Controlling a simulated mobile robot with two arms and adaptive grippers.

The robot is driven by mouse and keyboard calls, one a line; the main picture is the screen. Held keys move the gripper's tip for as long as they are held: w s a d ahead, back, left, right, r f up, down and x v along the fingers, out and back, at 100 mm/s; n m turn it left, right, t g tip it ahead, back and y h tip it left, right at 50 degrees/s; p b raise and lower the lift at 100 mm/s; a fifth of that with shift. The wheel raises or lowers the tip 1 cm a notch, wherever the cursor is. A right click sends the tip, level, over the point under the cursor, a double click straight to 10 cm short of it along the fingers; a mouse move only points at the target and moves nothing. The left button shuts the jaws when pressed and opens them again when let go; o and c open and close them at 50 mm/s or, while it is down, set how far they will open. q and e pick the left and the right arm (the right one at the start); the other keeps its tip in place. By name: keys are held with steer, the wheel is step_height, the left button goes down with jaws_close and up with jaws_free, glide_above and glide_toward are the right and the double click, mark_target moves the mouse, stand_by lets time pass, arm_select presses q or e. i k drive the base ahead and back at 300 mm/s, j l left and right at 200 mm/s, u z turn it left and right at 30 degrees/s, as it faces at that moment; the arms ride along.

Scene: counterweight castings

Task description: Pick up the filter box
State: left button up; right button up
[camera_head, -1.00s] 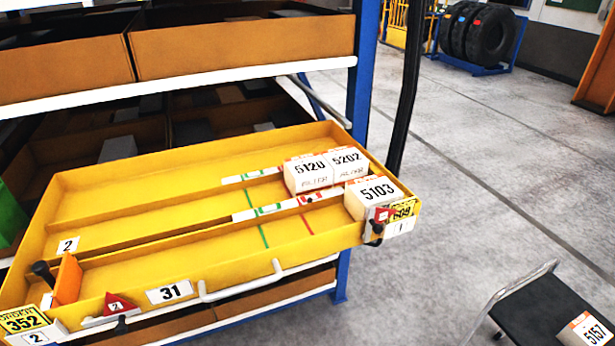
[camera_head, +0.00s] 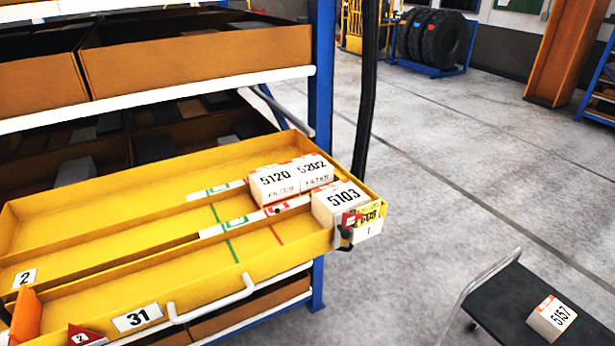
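Several white boxes with orange edges and printed numbers are in view. Box 5120 (camera_head: 274,183) and box 5202 (camera_head: 313,170) stand side by side in the back lane of the yellow drawer (camera_head: 110,207); both carry small print below the number, which reads like "filter" on 5120. Box 5103 (camera_head: 340,202) stands in the front lane at the drawer's right end. Box 5157 (camera_head: 551,318) lies on a dark cart (camera_head: 500,290) at the lower right. Neither of my grippers is in view.
The drawer is pulled out from a shelf rack with a blue post (camera_head: 321,90). An orange divider (camera_head: 26,318) stands in the front lane at the left. Open grey floor (camera_head: 450,170) lies between rack and cart. Tyres (camera_head: 436,38) stand far behind.

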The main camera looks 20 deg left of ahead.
mark_target(551, 318)
steer(key=z, duration=1.9)
steer(key=i+l+z, duration=0.45)
steer(key=i+z, duration=0.65)
steer(key=i+j+u, duration=0.1)
steer(key=i+u, duration=0.15)
steer(key=i, duration=0.2)
steer(key=i+u, duration=0.25)
steer(key=i, duration=0.2)
steer(key=i+l+u, duration=0.2)
steer(key=i, duration=0.25)
steer(key=i+l+u, duration=0.1)
steer(key=i+u, duration=0.15)
steer(key=i, duration=0.2)
steer(key=i+l+u, duration=0.25)
steer(key=i, duration=0.2)
steer(key=i+j+z, duration=0.15)
steer(key=i, duration=1.7)
steer(key=i+u, duration=0.2)
steer(key=u, duration=1.7)
steer(key=j+u, duration=0.1)
steer(key=u, duration=2.05)
